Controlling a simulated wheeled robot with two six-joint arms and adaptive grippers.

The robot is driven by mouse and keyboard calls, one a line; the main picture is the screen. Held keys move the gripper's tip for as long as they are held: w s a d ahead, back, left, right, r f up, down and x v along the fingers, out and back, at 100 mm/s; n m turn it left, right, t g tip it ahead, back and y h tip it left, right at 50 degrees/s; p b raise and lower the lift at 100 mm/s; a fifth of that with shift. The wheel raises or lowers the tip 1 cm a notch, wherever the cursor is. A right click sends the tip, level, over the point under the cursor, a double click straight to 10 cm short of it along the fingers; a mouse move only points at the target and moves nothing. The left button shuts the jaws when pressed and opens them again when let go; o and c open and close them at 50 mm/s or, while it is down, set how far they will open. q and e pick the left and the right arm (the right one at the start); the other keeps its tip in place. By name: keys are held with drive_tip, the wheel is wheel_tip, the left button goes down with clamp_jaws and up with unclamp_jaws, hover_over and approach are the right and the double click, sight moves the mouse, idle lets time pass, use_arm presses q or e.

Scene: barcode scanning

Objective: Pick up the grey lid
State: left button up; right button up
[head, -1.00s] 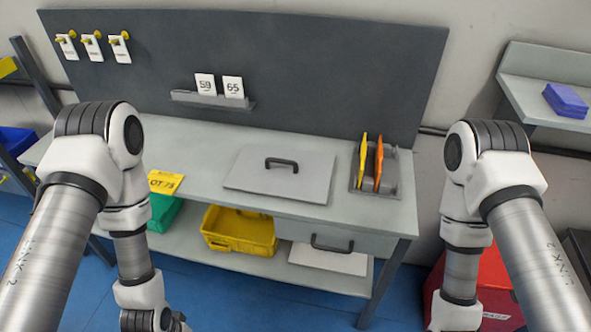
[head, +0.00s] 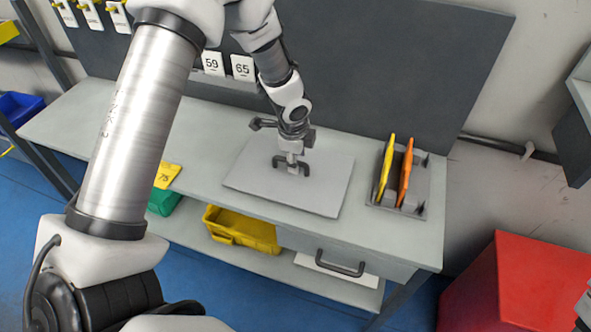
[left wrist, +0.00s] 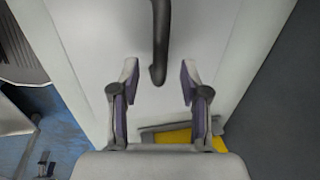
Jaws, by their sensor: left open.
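The grey lid (head: 325,190) is a flat plate lying on the workbench, with a dark bar handle (head: 306,169) on top. My left gripper (head: 292,167) points down over the middle of the lid, right at the handle in the head view. In the left wrist view, my left gripper (left wrist: 159,78) is open, with its two fingertips apart. The dark handle (left wrist: 159,40) runs down into the space between the fingertips in that view. I cannot tell whether the fingers touch it. My right gripper is not in view.
The workbench (head: 225,130) is clear around the lid. A rack (head: 418,195) with yellow and orange plates stands to its right, and a yellow card (head: 167,175) to its left. A dark panel rises behind. A yellow bin (head: 243,228) sits below, and a red box (head: 515,290) at right.

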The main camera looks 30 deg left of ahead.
use_arm(q)
drive_tip(key=f, duration=0.3)
drive_tip(key=shift+w, duration=0.4)
drive_tip(key=shift+s+r, duration=0.15)
drive_tip(key=shift+s, duration=0.05)
drive_tip(key=shift+c, duration=1.4)
clamp_jaws()
